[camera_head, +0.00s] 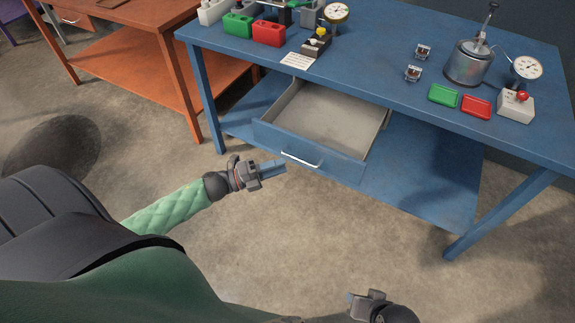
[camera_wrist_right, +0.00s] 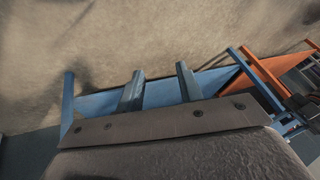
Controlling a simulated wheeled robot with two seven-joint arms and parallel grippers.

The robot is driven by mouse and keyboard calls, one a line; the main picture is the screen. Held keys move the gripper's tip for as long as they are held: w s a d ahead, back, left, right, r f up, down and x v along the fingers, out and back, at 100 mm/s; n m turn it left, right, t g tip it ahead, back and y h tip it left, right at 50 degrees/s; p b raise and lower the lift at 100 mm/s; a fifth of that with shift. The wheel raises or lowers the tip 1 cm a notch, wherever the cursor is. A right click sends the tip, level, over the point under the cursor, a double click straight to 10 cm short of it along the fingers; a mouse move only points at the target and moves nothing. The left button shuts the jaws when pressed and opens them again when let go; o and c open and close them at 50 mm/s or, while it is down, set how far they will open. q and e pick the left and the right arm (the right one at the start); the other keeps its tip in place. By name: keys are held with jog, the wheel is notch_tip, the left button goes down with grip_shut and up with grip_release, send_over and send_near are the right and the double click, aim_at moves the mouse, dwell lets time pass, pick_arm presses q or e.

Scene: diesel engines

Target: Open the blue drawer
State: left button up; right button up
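The blue drawer (camera_head: 308,158) under the blue table is pulled well out, and its grey inside is bare. Its silver bar handle (camera_head: 302,160) is on the front panel. My left gripper (camera_head: 284,168) is just left of the handle, with its blue-grey fingers pointing right toward it. The fingers overlap in this view, so their gap and any contact with the handle cannot be told. My right gripper (camera_head: 352,298) is low at the bottom of the head view, away from the drawer. In the right wrist view its two fingers (camera_wrist_right: 160,88) are apart with nothing between them.
The blue table (camera_head: 390,65) carries green and red blocks (camera_head: 253,28), small trays (camera_head: 459,101), gauges and a metal pot (camera_head: 468,62). Its lower shelf (camera_head: 425,185) is bare. An orange table (camera_head: 150,65) stands at the left. The concrete floor in front is clear.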

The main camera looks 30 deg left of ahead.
pick_arm(q)
jog(key=shift+v, duration=1)
pick_arm(e)
jog(key=f, duration=0.2)
jog(key=shift+s+f, duration=0.2)
jog(key=shift+f, duration=0.1)
jog(key=shift+w+r, duration=0.15)
jog(key=shift+r, duration=0.05)
